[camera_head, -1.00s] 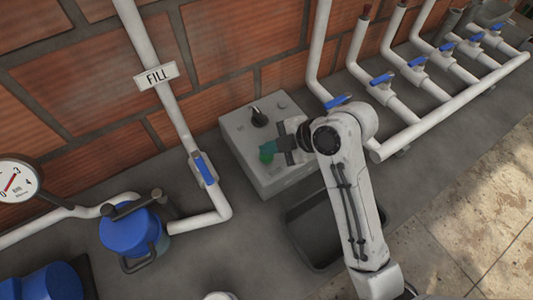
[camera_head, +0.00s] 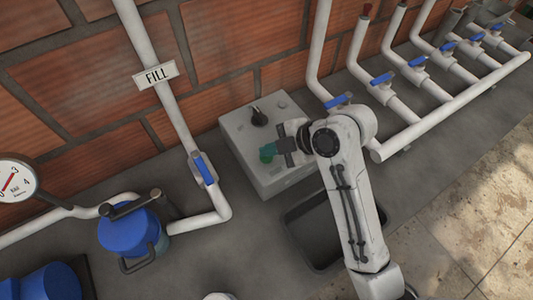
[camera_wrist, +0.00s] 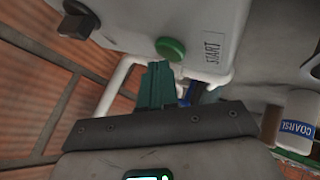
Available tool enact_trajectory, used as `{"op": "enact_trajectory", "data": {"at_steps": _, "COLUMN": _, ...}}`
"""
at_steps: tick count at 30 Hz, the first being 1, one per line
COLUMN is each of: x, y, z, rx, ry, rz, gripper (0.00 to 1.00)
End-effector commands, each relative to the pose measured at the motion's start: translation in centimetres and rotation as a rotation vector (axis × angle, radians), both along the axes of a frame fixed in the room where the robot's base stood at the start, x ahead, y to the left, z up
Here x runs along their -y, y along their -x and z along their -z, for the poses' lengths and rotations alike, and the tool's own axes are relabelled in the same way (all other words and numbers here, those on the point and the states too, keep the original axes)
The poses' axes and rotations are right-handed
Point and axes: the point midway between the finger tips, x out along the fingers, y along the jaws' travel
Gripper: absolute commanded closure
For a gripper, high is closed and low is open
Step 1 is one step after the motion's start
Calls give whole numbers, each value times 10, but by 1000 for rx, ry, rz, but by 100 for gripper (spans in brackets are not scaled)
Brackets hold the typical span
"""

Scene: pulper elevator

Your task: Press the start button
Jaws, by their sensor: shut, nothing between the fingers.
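The start button is a round green button (camera_wrist: 171,48) on the pale grey control box (camera_wrist: 215,15), beside a START label (camera_wrist: 213,48) in the wrist view. My gripper (camera_wrist: 158,66) has teal fingers, shut with nothing between them. Their tips appear just below the button in the wrist view; I cannot tell whether they touch it. In the head view my gripper (camera_head: 268,148) is over the front part of the control box (camera_head: 243,138), and the green button (camera_head: 266,157) shows partly beside the fingertips. A black knob (camera_head: 259,117) stands on the box behind the gripper.
A white FILL pipe (camera_head: 150,50) with a blue-handled valve (camera_head: 203,168) runs left of the box. Several blue-handled valves on white pipes (camera_head: 455,105) stand to the right. A dark tray (camera_head: 305,225) lies in front of the box, partly behind my arm.

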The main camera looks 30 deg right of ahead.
Motion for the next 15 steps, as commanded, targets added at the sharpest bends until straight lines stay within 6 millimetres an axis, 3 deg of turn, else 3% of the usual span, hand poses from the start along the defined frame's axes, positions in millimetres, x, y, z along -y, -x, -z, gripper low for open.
{"op": "enact_trajectory", "data": {"at_steps": 15, "x": 0, "y": 0, "z": 6, "rx": -1, "ry": 0, "rz": -1, "gripper": 100}}
